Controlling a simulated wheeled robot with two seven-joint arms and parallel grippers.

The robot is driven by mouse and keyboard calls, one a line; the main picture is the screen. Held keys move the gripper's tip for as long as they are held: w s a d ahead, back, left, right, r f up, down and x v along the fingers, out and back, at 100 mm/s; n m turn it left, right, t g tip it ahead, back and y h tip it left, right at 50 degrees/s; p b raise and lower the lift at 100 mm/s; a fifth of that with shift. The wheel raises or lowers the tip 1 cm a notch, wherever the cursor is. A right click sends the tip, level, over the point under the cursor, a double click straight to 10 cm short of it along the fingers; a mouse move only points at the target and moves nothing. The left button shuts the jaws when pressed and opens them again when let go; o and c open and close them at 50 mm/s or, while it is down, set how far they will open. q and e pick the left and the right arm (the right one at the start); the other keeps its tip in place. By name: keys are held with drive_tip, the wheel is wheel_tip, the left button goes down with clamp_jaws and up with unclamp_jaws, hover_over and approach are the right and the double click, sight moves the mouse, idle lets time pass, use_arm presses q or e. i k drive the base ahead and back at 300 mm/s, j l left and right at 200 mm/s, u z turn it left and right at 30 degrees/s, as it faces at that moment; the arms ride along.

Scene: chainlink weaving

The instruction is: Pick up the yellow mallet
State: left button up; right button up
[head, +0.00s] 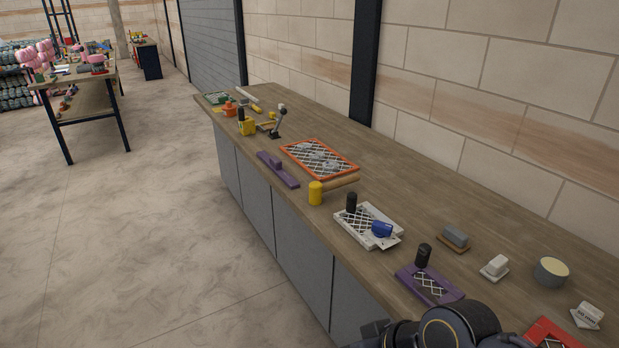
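The yellow mallet (316,194) is on the wooden workbench near its front edge, about mid-length. Its yellow head is at the front edge side and its wooden handle points right and slightly back across the bench. It lies between the orange-framed mesh tray and the white tray. Nothing covers it. A dark part of one of my arms shows at the bottom edge, well nearer than the mallet. I see no gripper fingers clearly, and neither gripper is near the mallet.
An orange-framed mesh tray (345,171) and a purple bar-shaped tool (287,176) lie beyond the mallet. A white tray (351,231) with a blue item (381,229) and a purple mesh plate (452,292) lie nearer. Open floor (150,240) is left of the bench.

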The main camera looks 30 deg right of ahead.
sight(316, 188)
drive_tip(key=i+z, duration=0.4)
drive_tip(key=i+j+z, duration=0.2)
drive_tip(key=i+z, duration=0.2)
drive_tip(key=i+j+z, duration=0.25)
drive_tip(key=z, duration=0.15)
drive_tip(key=i+j+z, duration=0.1)
drive_tip(key=i+z, duration=0.15)
drive_tip(key=z, duration=0.15)
drive_tip(key=i+j+z, duration=0.2)
drive_tip(key=z, duration=0.25)
drive_tip(key=i+j+z, duration=0.2)
drive_tip(key=z, duration=0.2)
drive_tip(key=i+j+z, duration=0.1)
drive_tip(key=j+z, duration=0.35)
drive_tip(key=i+j+z, duration=0.1)
drive_tip(key=j+z, duration=0.15)
drive_tip(key=z, duration=0.15)
